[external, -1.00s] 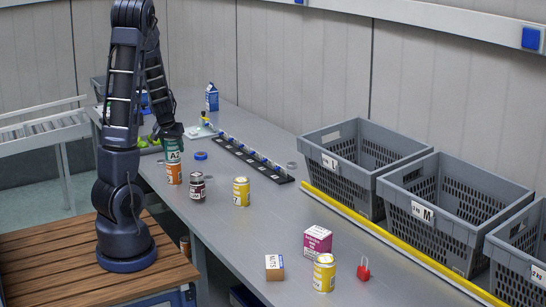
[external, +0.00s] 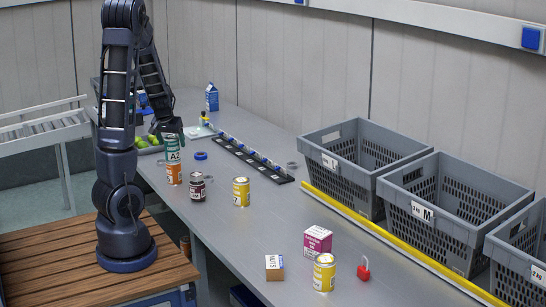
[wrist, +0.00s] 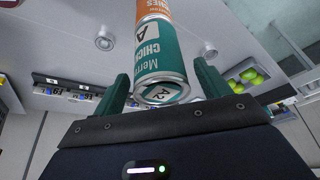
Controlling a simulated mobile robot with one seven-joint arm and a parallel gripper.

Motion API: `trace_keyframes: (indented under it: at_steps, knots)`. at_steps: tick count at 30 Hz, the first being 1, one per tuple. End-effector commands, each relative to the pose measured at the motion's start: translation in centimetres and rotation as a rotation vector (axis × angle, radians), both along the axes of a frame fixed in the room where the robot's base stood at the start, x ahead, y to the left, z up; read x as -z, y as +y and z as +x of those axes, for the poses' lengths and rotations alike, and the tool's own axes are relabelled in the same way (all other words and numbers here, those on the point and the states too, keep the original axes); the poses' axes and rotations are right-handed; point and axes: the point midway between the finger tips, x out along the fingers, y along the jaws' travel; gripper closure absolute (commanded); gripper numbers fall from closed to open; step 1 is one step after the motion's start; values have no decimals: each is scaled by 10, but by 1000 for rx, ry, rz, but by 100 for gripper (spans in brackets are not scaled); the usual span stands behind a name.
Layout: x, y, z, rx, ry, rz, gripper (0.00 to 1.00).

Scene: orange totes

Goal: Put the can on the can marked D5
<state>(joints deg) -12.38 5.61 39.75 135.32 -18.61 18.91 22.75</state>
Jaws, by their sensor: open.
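A teal can marked A2 (external: 172,150) stands upright on top of an orange can (external: 174,175) at the left edge of the table. The orange can's own mark is too small to read. My gripper (external: 171,131) is just above the teal can, pointing down. In the wrist view the teal can (wrist: 160,52) sits in the gap between my open fingers, with room on both sides near its top end. The orange can (wrist: 152,9) shows beyond it, partly cut off by the frame.
A dark red jar (external: 197,188) and a yellow can (external: 241,192) stand close by. A pink box (external: 317,240), a small brown box (external: 274,268), another yellow can (external: 324,273) and a red padlock (external: 363,270) are nearer the front. Grey crates (external: 327,178) line the right.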

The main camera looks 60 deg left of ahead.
Motion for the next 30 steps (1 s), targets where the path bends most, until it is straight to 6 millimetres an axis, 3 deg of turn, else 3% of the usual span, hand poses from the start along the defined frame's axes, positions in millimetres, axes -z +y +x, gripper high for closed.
trace_keyframes:
  at_steps: [18, 30]
  knots:
    - [-66, -19, -19, 0, -3, 2, 24]
    - [-84, -25, -25, 0, -1, 1, 24]
